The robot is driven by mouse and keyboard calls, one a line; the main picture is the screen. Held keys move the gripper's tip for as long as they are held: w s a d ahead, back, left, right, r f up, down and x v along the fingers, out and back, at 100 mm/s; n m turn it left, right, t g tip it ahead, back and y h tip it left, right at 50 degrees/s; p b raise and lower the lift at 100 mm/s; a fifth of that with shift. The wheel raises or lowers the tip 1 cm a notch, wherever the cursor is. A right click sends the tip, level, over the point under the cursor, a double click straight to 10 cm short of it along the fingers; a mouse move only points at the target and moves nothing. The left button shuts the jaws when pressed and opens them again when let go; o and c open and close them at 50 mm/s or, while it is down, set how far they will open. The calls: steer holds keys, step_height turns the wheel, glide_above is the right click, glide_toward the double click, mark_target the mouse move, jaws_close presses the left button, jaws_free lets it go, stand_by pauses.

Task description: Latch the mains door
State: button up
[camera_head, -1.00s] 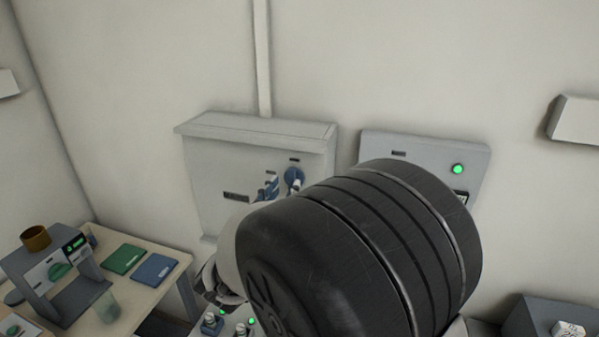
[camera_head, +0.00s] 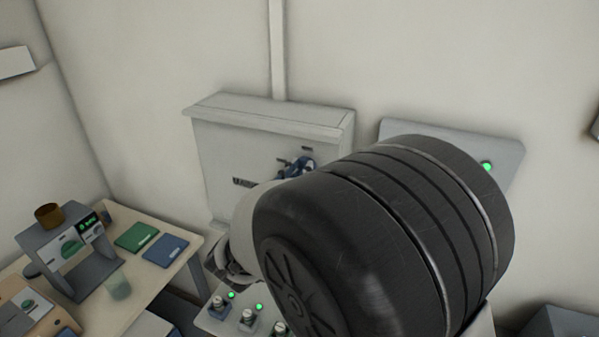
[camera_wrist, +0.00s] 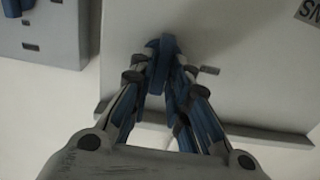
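The mains cabinet is a pale grey wall box with an overhanging top, and its flat front door (camera_head: 225,160) faces the room. The door looks flush with the box. A blue latch handle (camera_wrist: 160,62) is on the door near its right side in the head view. My gripper (camera_wrist: 161,75) reaches the handle, with its fingers drawn in on both sides of it. The fingers look shut on the handle, though their blue parts blend with it. In the head view my arm hides the lower right of the door, and the handle is partly covered.
A grey wall box (camera_head: 450,143) with a green lamp hangs to the right, partly behind my arm. A panel with several switches and green lamps (camera_head: 210,318) is below. A table (camera_head: 185,262) at the left holds a small device (camera_head: 60,250), a beaker and booklets.

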jaws_close()
steer(key=shift+p, duration=0.35)
steer(key=n+p, duration=0.8)
steer(key=p, duration=0.1)
steer(key=shift+a+r, duration=0.1)
steer(key=shift+a, duration=0.1)
steer(key=shift+w+a+f+n+p, duration=0.1)
steer(key=shift+f+n+p, duration=0.1)
steer(key=shift+n+p, duration=2.05)
steer(key=shift+f+n+p, duration=0.2)
steer(key=shift+n+p, duration=1.5)
steer(key=shift+n, duration=1.05)
